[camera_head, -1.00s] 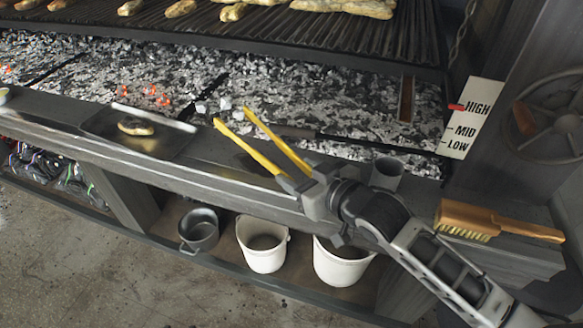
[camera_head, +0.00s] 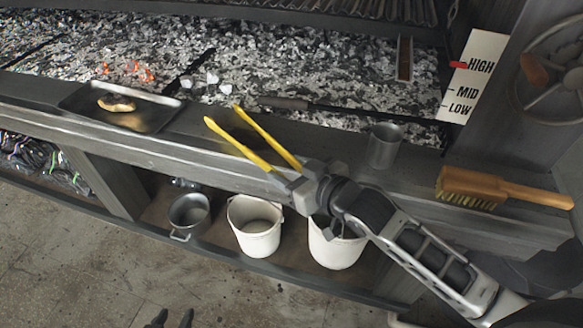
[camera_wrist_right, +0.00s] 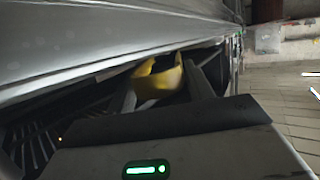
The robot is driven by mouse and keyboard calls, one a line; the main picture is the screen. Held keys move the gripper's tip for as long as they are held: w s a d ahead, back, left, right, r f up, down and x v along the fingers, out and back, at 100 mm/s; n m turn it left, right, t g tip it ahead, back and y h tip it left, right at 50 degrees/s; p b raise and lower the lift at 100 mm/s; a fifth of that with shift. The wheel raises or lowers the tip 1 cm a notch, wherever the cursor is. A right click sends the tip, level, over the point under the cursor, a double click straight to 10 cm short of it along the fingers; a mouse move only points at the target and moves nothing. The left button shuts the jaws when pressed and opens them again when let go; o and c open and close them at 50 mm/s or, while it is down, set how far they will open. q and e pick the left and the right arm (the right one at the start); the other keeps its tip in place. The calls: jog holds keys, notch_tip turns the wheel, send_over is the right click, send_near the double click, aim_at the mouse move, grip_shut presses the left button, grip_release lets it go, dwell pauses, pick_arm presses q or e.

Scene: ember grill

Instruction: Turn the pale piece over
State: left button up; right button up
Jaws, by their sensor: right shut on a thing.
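The pale piece (camera_head: 117,103), a small golden-pale item with a dark underside edge, lies on a dark flat tray (camera_head: 150,122) on the ledge at the left. My right gripper (camera_head: 300,186) is shut on yellow tongs (camera_head: 245,148), whose two arms are spread and point up and left. The tongs' tips are to the right of the tray, apart from the piece. The yellow tongs also show in the right wrist view (camera_wrist_right: 158,82). My left gripper (camera_head: 173,318) shows only as two dark fingertips with a gap between them at the bottom edge, empty.
Behind is a bed of coals (camera_head: 330,70) with a long-handled tool (camera_head: 285,103). A pot (camera_head: 189,212) and white buckets (camera_head: 256,225) sit on the lower shelf.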

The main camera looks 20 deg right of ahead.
jog(key=o, duration=0.8)
jog(key=shift+f, duration=0.1)
jog(key=shift+s, duration=0.1)
jog(key=v, duration=1.5)
jog(key=shift+s+d+r, duration=0.15)
jog(key=shift+s+r, duration=0.1)
jog(key=shift+s, duration=0.05)
